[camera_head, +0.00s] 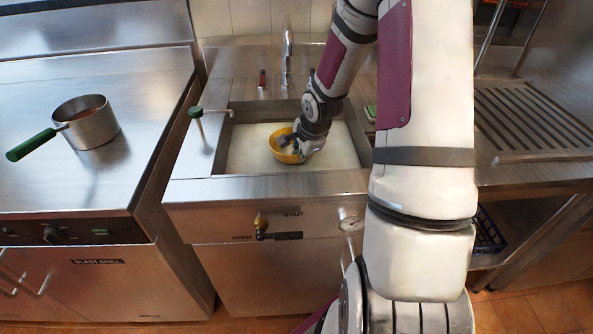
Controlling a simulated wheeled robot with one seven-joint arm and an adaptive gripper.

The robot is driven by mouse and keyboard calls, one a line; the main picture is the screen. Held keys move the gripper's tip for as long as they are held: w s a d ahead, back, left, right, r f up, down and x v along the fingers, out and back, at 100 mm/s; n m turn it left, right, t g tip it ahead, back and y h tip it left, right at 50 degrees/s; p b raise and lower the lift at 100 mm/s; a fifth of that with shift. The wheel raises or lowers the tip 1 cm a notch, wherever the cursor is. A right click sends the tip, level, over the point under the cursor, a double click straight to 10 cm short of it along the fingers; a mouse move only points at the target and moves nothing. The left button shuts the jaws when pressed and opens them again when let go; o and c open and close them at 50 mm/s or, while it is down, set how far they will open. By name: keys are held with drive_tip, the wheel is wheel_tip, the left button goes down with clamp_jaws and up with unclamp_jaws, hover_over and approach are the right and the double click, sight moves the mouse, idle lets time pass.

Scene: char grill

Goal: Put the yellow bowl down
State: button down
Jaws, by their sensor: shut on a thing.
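The yellow bowl (281,153) is in the sunken basin of the middle steel unit, over its pale bottom. My gripper (298,147) reaches down from above and is shut on the bowl at its right side. The fingers partly hide the bowl's rim and inside. I cannot tell whether the bowl touches the surface under it. The pale surface (246,150) is clear to the left of the bowl.
A steel pot (90,124) with a green handle stands on the left counter. A green-knobbed rod (197,114) is at the basin's left rim, and a faucet (288,60) stands behind. A ribbed drainboard (535,120) lies to the right. My arm hides part of the right side.

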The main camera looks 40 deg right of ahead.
sight(300, 169)
drive_tip(key=shift+f+b, duration=0.5)
drive_tip(key=shift+f, duration=2.25)
drive_tip(key=shift+f, duration=0.1)
drive_tip(key=c, duration=1.8)
unclamp_jaws()
drive_tip(key=s+a+r+n+h+p, duration=0.1)
drive_tip(key=s+a+r+n+p, duration=0.2)
drive_tip(key=r, duration=0.8)
drive_tip(key=s+a+r+n, duration=0.3)
drive_tip(key=s+a+r, duration=0.15)
drive_tip(key=r, duration=0.55)
drive_tip(key=s+a+r+n, duration=0.4)
drive_tip(key=s+a+n, duration=0.1)
drive_tip(key=s, duration=0.1)
drive_tip(key=s+a+r+n+y, duration=0.1)
drive_tip(key=s+a+r+n, duration=0.3)
drive_tip(key=s, duration=0.3)
drive_tip(key=s+a+r+n+y, duration=0.1)
drive_tip(key=s+a+r+n, duration=0.3)
drive_tip(key=s+a+n, duration=0.1)
drive_tip(key=shift+s+a+r+n+g, duration=0.15)
drive_tip(key=shift+s+a+r, duration=0.1)
drive_tip(key=shift+s, duration=0.25)
drive_tip(key=shift+s+a+r+n+g, duration=0.15)
drive_tip(key=shift+s+a, duration=0.05)
drive_tip(key=shift+s, duration=0.3)
